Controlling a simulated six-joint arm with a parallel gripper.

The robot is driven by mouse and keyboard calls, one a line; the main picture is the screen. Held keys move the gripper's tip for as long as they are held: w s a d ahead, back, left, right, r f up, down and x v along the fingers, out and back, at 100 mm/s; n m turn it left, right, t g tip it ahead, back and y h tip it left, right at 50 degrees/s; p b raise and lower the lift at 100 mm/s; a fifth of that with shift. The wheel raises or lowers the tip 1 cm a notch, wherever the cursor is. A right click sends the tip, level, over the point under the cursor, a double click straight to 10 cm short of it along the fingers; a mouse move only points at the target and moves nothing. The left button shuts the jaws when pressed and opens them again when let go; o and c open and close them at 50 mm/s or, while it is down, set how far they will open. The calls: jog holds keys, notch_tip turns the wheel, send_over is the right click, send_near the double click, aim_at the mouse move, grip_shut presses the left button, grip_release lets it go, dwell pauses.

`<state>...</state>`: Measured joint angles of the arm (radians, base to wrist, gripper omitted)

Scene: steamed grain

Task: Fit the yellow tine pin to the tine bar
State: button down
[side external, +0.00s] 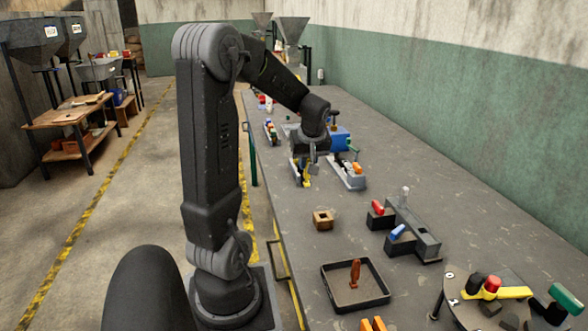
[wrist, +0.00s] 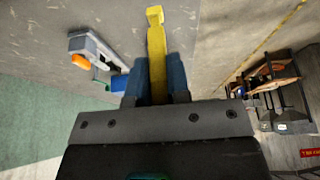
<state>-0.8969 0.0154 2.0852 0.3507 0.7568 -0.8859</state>
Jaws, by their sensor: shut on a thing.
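My gripper (side external: 301,172) is shut on the yellow tine pin (wrist: 156,48), holding it over the middle of the long table. In the wrist view the pin stands out lengthwise between the two blue-grey fingers (wrist: 156,82), its squared head at the far end. In the side view the yellow pin (side external: 307,178) is small and partly hidden by the fingers. A light grey bar (side external: 346,173) with orange and green pieces lies just right of the gripper, apart from it. A grey bar with an orange piece also shows in the wrist view (wrist: 93,46). I cannot tell for certain which bar is the tine bar.
A dark grey block (side external: 415,235) with red and blue pieces stands nearer the camera. A small wooden block (side external: 323,219) and a black tray (side external: 327,291) holding a brown piece lie in front. A round stand (side external: 475,318) is at lower right. Bare tabletop lies between them.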

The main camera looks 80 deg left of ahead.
jog(key=w+d, duration=0.3)
jog(key=w, duration=0.5)
jog(key=w+d, duration=0.4)
jog(key=w, duration=0.4)
jog(key=w+d, duration=1)
jog(key=d, duration=0.2)
jog(key=shift+w+f, duration=0.1)
jog(key=shift+f, duration=2.3)
jog(key=shift+f, duration=0.2)
jog(key=shift+f, duration=0.3)
jog(key=shift+f, duration=1.6)
jog(key=c, duration=1)
grip_release()
